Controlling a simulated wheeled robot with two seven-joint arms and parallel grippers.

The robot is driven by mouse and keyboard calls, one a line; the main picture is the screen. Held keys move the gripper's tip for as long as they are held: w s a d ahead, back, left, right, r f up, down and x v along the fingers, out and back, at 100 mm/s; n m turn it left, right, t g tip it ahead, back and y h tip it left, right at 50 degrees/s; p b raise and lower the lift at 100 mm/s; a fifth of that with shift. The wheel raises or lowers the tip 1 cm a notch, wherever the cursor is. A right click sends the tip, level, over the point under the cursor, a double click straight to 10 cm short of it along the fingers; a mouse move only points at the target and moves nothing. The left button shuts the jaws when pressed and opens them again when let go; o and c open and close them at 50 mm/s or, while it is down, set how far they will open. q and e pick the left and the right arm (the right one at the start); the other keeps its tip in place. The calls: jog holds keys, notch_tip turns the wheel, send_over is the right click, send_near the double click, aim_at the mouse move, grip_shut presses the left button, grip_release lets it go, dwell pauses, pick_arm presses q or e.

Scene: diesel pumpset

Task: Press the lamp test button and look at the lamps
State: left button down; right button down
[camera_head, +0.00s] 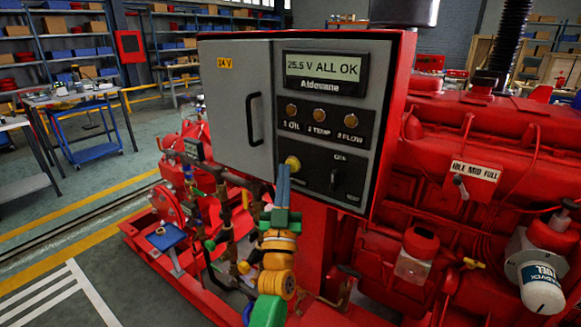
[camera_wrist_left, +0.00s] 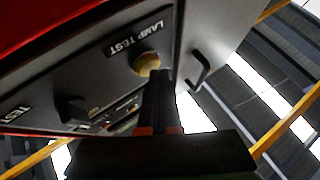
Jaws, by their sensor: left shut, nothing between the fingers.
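The grey control panel (camera_head: 330,150) faces me in a red cabinet. A yellow button (camera_head: 293,162) sits low on its left side; in the left wrist view the button (camera_wrist_left: 147,64) is beside the label LAMP TEST. Three amber-brown lamps sit in a row above: 1 OIL (camera_head: 291,110), 2 TEMP (camera_head: 319,115), 3 FLOW (camera_head: 350,121). I cannot tell whether they are lit. My left gripper (camera_head: 284,172) is shut and empty, its fingertips at the button's lower edge in the head view. I cannot tell whether they touch it. My right gripper is out of view.
The display (camera_head: 324,69) reads 25.5 V ALL OK. A dark rotary switch (camera_head: 335,180) sits right of the button. A grey door with a black handle (camera_head: 255,118) is at the left. Red engine parts (camera_head: 480,130) stand close on the right; open floor lies left.

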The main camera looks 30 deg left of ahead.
pick_arm(q)
jog(key=shift+w, duration=0.25)
dwell(0.6)
jog(key=shift+s+p, duration=0.5)
jog(key=shift+s, duration=0.3)
jog(key=s+p, duration=0.3)
jog(key=s, duration=0.2)
jog(key=shift+a, duration=0.2)
dwell(0.4)
